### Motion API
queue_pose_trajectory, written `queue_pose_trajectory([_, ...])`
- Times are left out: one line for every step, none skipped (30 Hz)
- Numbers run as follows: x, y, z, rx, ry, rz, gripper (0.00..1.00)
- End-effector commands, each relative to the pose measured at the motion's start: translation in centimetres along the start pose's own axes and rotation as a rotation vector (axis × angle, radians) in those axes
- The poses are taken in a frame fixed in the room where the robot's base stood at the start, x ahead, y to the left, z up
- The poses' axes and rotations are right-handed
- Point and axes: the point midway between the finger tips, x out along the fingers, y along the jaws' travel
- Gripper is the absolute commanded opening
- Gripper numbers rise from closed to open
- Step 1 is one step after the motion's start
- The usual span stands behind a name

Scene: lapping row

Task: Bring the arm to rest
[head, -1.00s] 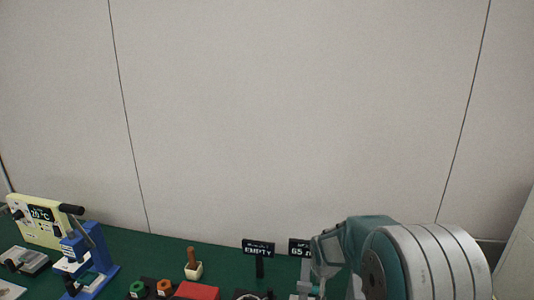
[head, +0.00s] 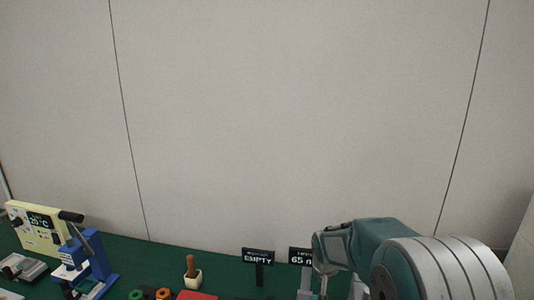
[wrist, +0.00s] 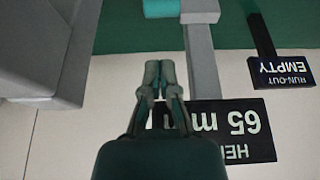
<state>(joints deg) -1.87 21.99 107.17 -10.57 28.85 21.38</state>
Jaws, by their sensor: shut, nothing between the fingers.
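My gripper (wrist: 160,76) shows in the wrist view with its two fingertips together, shut and empty. It is in front of a grey post (wrist: 201,60) and the black "65 m" sign (wrist: 225,128), apart from any object I can make out. In the head view my arm (head: 400,255) comes in at the lower right, teal and silver; the gripper itself cannot be made out there. The "65" sign (head: 300,256) is partly hidden by the arm.
A green bench top (head: 135,255) runs along the pale wall. On it stand a cream meter (head: 38,225), a blue press (head: 92,265), a wooden-handled tool in a white cup (head: 191,273), a red block (head: 197,296) and an "EMPTY" sign (head: 258,256). The wall above is clear.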

Motion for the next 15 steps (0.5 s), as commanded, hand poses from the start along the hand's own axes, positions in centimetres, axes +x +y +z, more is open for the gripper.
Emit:
queue_pose_trajectory([-0.2,0.0,0.0,0.000,0.001,0.000,0.00])
queue_pose_trajectory([-0.5,0.1,0.1,-0.001,0.002,-0.001,0.00])
queue_pose_trajectory([-1.1,0.2,0.2,-0.002,0.005,-0.001,0.00])
queue_pose_trajectory([-1.8,0.3,0.3,-0.004,0.008,-0.002,0.00])
queue_pose_trajectory([-2.6,0.4,0.4,-0.005,0.010,-0.003,0.00])
queue_pose_trajectory([-3.8,0.6,0.8,-0.009,0.015,-0.005,0.00])
queue_pose_trajectory([-4.9,0.8,1.1,-0.013,0.017,-0.006,0.00])
queue_pose_trajectory([-6.0,1.0,1.5,-0.017,0.020,-0.007,0.00])
queue_pose_trajectory([-7.4,1.3,2.0,-0.022,0.024,-0.009,0.00])
queue_pose_trajectory([-8.4,1.5,2.5,-0.027,0.026,-0.010,0.00])
queue_pose_trajectory([-9.4,1.7,2.9,-0.030,0.029,-0.012,0.00])
queue_pose_trajectory([-10.7,2.0,3.6,-0.036,0.030,-0.014,0.00])
queue_pose_trajectory([-11.6,2.1,4.1,-0.041,0.033,-0.015,0.00])
queue_pose_trajectory([-12.5,2.4,4.7,-0.045,0.036,-0.017,0.00])
queue_pose_trajectory([-13.6,2.6,5.4,-0.051,0.038,-0.019,0.00])
